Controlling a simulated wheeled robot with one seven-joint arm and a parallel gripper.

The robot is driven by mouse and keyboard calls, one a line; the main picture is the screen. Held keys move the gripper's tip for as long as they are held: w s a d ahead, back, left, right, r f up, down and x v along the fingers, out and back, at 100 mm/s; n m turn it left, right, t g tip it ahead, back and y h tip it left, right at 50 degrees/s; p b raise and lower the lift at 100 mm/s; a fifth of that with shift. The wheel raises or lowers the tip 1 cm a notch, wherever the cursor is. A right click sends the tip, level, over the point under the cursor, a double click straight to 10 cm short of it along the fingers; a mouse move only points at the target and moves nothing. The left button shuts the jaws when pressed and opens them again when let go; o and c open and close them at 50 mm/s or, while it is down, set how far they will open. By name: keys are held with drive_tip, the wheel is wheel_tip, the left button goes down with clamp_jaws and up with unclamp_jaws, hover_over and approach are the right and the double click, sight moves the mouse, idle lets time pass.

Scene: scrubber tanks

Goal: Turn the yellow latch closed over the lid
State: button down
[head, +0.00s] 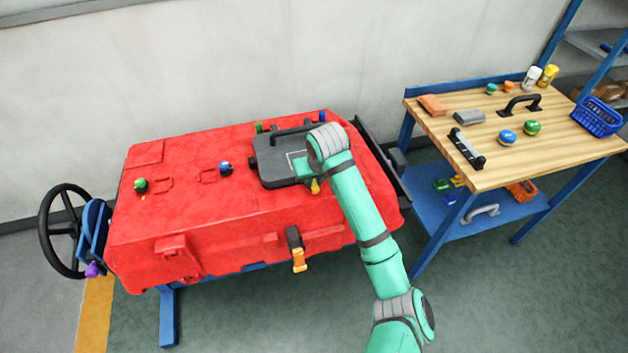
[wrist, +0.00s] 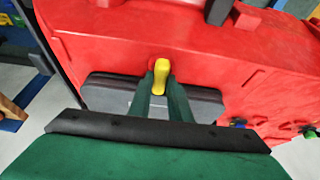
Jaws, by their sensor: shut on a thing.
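The yellow latch (head: 315,187) sits at the front edge of the dark grey lid (head: 270,172) on top of the red tank. In the wrist view, the latch (wrist: 161,70) stands between the two green fingers of my gripper (wrist: 160,84), which is shut on it. The lid (wrist: 207,103) lies behind the fingers there, partly covered by them and by the gripper body. How far the latch reaches over the lid is hard to tell. In the head view my arm hides the lid's right part and most of the gripper.
The red tank (head: 200,230) carries green (head: 140,186) and blue (head: 225,168) knobs. An orange-handled clasp (head: 299,260) hangs at its front. A black handwheel (head: 62,230) is at the left. A wooden bench (head: 480,180) with a blue basket (head: 597,118) stands at the right.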

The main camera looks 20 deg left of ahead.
drive_tip(key=c, duration=1.6)
unclamp_jaws()
drive_tip(key=shift+c, duration=0.2)
drive_tip(key=shift+r, duration=0.1)
drive_tip(key=v, duration=1)
drive_tip(key=shift+r, duration=0.25)
drive_tip(key=shift+s, duration=0.1)
